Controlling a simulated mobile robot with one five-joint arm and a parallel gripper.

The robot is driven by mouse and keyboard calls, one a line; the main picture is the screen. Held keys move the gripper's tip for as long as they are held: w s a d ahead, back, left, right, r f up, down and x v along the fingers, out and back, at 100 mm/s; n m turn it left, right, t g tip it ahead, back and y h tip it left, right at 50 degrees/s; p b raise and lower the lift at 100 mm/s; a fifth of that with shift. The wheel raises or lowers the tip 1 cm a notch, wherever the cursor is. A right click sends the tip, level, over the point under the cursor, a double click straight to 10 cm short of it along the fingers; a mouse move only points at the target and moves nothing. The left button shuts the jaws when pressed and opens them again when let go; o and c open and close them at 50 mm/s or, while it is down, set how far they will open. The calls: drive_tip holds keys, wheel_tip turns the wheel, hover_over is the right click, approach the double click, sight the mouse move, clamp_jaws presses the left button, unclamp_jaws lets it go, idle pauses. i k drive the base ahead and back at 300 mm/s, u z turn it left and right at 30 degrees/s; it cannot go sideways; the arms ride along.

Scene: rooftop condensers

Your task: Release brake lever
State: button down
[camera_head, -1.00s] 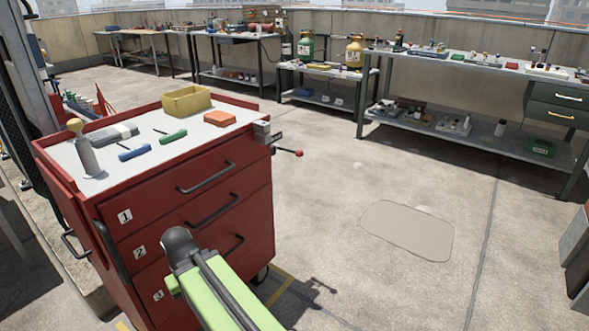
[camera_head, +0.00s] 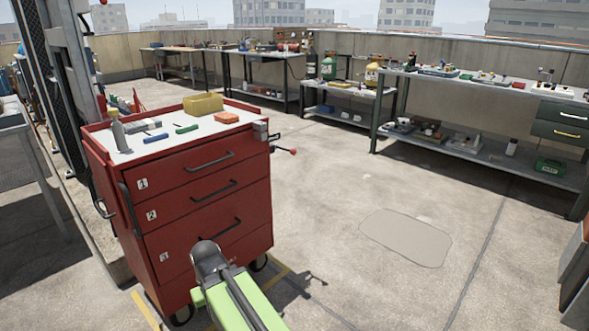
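A red tool cart (camera_head: 216,226) with numbered drawers stands left of centre. A short rod with a red knob (camera_head: 293,151) sticks out to the right from a grey metal fitting (camera_head: 262,131) at the cart's top right corner. I cannot tell whether this is the brake lever; no other lever is clear. My green arm with a dark grey joint comes up from the bottom edge, in front of the cart's lower drawers. My gripper itself is out of the picture, so its fingers do not show.
The cart top holds a yellow bin (camera_head: 203,104), an orange block (camera_head: 227,117), a grey bottle (camera_head: 118,131) and hand tools. Wheels and yellow floor marks show below. Workbenches (camera_head: 480,160) line the back wall. Open concrete floor with a pale patch (camera_head: 405,237) lies to the right.

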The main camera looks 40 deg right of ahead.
sight(293, 152)
drive_tip(key=z, duration=0.15)
drive_tip(key=i, duration=0.9)
drive_tip(key=u, duration=0.2)
drive_tip(key=k, duration=0.85)
drive_tip(key=z, duration=0.2)
drive_tip(key=i, duration=0.85)
